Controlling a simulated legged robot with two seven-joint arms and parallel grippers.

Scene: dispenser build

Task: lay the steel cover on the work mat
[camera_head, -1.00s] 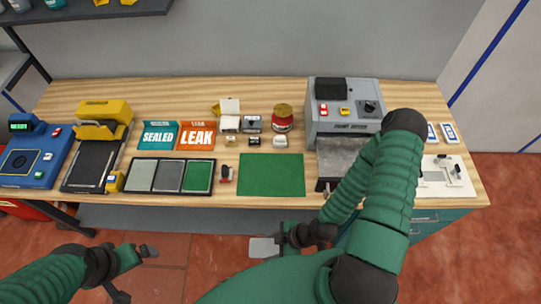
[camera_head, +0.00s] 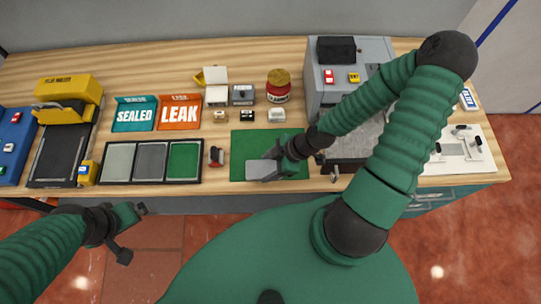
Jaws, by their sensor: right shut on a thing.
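The green work mat (camera_head: 245,145) lies on the wooden bench near its front edge. My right gripper (camera_head: 280,163) is over the right part of the mat, shut on the steel cover (camera_head: 262,171), a small grey plate. The cover is over the front middle of the mat; whether it touches the mat I cannot tell. My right forearm and gripper hide the mat's right side. My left gripper (camera_head: 132,228) is open and empty in front of the bench, over the floor.
Left of the mat are a red-and-black stamp-like item (camera_head: 216,156) and a three-panel tray (camera_head: 104,180). SEALED (camera_head: 134,117) and LEAK (camera_head: 180,114) bins stand behind the tray. Small parts and a red jar (camera_head: 278,92) stand behind the mat. A grey machine (camera_head: 325,95) is at right.

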